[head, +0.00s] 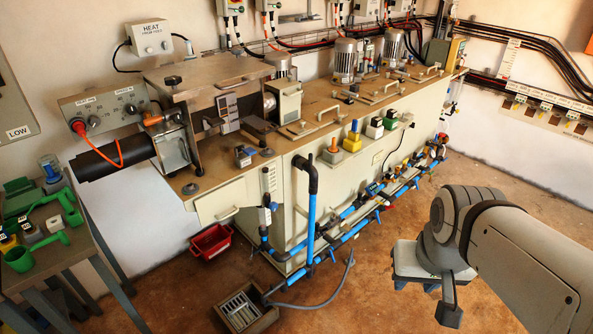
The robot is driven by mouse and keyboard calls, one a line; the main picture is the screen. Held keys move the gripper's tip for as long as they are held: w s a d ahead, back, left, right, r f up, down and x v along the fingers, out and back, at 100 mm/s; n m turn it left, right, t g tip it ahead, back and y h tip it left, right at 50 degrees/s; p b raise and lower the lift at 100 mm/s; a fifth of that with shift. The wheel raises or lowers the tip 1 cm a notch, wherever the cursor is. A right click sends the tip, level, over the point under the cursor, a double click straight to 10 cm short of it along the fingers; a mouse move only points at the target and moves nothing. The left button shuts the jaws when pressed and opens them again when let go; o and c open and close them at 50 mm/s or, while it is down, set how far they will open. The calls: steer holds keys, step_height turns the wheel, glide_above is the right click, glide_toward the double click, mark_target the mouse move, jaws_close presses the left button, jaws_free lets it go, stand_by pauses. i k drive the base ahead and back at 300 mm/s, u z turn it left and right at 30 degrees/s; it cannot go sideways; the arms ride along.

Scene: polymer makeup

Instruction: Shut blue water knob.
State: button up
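Blue water pipes (311,222) run along the lower front of the long cream machine (365,150). Small valve fittings sit on them, one with blue at the middle (375,188) and a pale one near the left end (265,216). Which of these is the blue water knob, and whether it is open or shut, I cannot tell at this size. My gripper (430,285) hangs at the lower right, over the floor and apart from the pipes. Its fingers are seen from behind and partly hidden by my arm, so their opening does not show.
A red bin (211,241) and a slatted crate (245,308) stand on the floor at the machine's left end. A grey hose (345,275) lies near the crate. A table (30,262) with green items is at far left. Brown floor (370,300) is clear between pipes and arm.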

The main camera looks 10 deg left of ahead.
mark_target(273, 206)
steer(key=u, duration=0.1)
steer(key=i, duration=0.9)
steer(key=z, duration=0.1)
